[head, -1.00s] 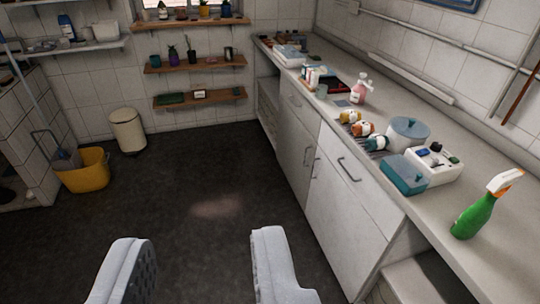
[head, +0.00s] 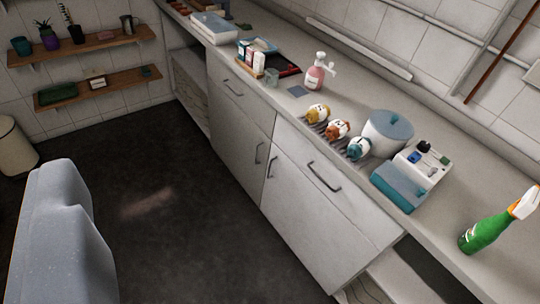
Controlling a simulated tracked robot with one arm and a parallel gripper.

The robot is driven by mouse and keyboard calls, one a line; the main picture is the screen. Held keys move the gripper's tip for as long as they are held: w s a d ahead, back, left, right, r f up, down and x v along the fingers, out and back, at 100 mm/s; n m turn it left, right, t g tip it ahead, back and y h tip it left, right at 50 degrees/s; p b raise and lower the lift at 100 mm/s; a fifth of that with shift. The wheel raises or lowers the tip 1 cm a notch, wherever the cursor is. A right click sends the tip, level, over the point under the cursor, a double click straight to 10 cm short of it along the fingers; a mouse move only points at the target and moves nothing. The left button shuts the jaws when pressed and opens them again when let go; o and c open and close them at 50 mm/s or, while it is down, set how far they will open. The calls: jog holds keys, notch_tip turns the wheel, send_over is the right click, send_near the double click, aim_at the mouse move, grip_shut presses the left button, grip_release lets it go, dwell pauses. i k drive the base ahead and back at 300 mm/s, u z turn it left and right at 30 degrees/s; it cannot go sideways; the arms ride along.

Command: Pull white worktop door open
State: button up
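The white worktop cabinet runs under the grey counter. It has two white doors side by side, the left door (head: 225,135) and the right door (head: 298,232), both closed. Each has a dark upright handle near their shared seam, the left handle (head: 259,152) and the right handle (head: 271,167). Above them are two closed drawer fronts with slanting bar handles, the left one (head: 232,88) and the right one (head: 322,177). One pale grey finger of my gripper (head: 65,235) shows at the lower left, well apart from the doors. The other finger is not clearly visible.
On the counter stand a green spray bottle (head: 485,235), a teal box (head: 402,188), a lidded pot (head: 388,132) and a pink soap bottle (head: 315,75). Open shelving lies at both cabinet ends. The dark floor (head: 150,215) before the doors is clear. A bin (head: 14,145) stands left.

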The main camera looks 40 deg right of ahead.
aim_at(332, 248)
jog(key=z, duration=0.45)
jog(key=i, duration=0.95)
jog(key=z, duration=0.6)
